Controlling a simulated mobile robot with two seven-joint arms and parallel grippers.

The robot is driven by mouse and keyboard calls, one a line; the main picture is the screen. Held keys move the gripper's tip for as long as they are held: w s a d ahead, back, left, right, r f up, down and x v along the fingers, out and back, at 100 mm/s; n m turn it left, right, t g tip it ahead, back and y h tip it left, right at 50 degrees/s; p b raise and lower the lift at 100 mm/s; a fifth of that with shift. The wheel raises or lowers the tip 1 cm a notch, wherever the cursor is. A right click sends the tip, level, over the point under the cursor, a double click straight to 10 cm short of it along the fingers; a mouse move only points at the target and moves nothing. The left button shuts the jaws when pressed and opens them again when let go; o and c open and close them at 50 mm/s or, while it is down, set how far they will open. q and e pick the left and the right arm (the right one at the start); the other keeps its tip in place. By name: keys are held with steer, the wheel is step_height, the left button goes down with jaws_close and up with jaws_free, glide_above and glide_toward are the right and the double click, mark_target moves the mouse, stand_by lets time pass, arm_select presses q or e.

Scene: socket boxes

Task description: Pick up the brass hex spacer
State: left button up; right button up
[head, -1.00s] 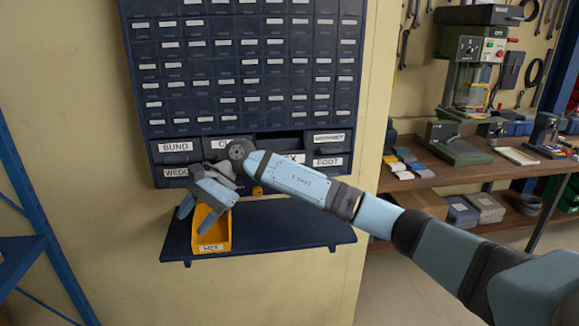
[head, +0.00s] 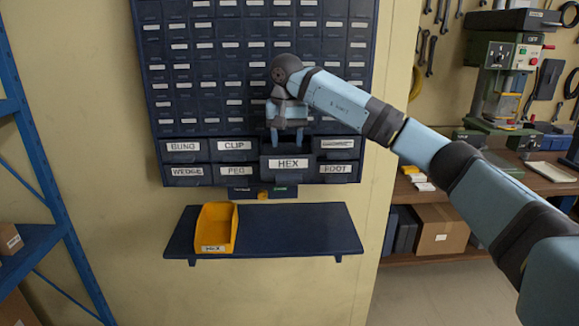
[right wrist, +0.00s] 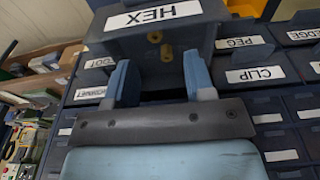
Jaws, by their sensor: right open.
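The drawer labelled HEX (head: 290,164) stands pulled out of the dark blue cabinet. In the right wrist view, the HEX drawer (right wrist: 195,32) shows two small brass pieces inside, one (right wrist: 154,37) beside another (right wrist: 166,54); they look like the brass hex spacers, but their shape is too small to tell. My right gripper (head: 286,136) is open and points down just above the drawer; it also shows in the right wrist view (right wrist: 158,80), with nothing between its fingers. The spacers are hidden in the head view. My left gripper is out of view.
A yellow bin (head: 216,228) labelled HEX stands on the left part of a dark shelf (head: 300,232) below the cabinet; the shelf's right part is clear. Drawers labelled CLIP (head: 234,147) and PEG (head: 236,171) are shut beside the HEX drawer. A workbench with a drill press (head: 500,80) stands at right.

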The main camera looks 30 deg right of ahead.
steer(key=f, duration=0.2)
steer(key=d+f+p, duration=0.1)
steer(key=f, duration=0.4)
steer(key=shift+w+d, duration=0.2)
steer(key=shift+w, duration=0.15)
jaws_close()
